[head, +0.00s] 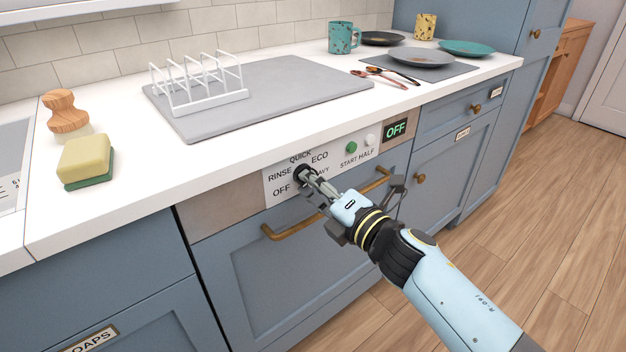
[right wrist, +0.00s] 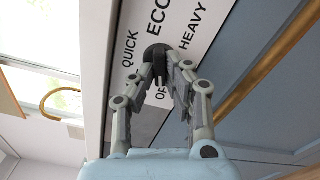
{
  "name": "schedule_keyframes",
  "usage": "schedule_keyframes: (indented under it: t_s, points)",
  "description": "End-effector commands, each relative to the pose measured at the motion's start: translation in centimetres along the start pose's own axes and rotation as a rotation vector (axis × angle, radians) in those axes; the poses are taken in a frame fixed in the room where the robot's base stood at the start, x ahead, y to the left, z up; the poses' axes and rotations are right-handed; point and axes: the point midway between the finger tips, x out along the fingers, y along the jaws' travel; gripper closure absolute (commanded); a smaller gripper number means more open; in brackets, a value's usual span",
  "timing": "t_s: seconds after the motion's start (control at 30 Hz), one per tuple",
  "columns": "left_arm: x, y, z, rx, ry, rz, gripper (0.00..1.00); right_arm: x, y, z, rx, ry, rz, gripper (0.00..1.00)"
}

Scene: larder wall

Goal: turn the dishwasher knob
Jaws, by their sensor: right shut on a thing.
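The dishwasher knob (head: 301,172) is a dark round dial on the white control panel (head: 279,190), ringed by the labels OFF, RINSE, QUICK, ECO and HEAVY. My right gripper (head: 309,176) comes in from the lower right and is shut on the knob. In the right wrist view the fingertips (right wrist: 161,70) close on the dark knob (right wrist: 157,51), between the QUICK and HEAVY labels. The fingers hide part of the knob, so I cannot tell which label it points to. The display (head: 395,130) at the panel's right reads OFF in green. My left gripper is not in view.
The brass handle bar (head: 275,234) of the dishwasher door runs below the panel, close under my right gripper. A green button (head: 351,147) and a white button (head: 370,139) sit right of the knob. The worktop above holds a rack (head: 200,85) and a sponge (head: 86,158).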

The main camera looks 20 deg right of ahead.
Motion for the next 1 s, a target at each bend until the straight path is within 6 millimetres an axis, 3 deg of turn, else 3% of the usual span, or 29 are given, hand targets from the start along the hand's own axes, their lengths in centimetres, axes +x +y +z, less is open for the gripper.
schedule_keyframes:
  t_s: [0.6, 1.0]
  points:
    - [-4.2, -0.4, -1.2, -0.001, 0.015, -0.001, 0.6, 0.0, 0.4, 0.1, 0.56, 0.0, -0.003, 1.0]
    - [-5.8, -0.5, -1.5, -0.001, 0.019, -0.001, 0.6, 0.0, 0.3, 0.1, 0.814, -0.001, -0.003, 1.0]
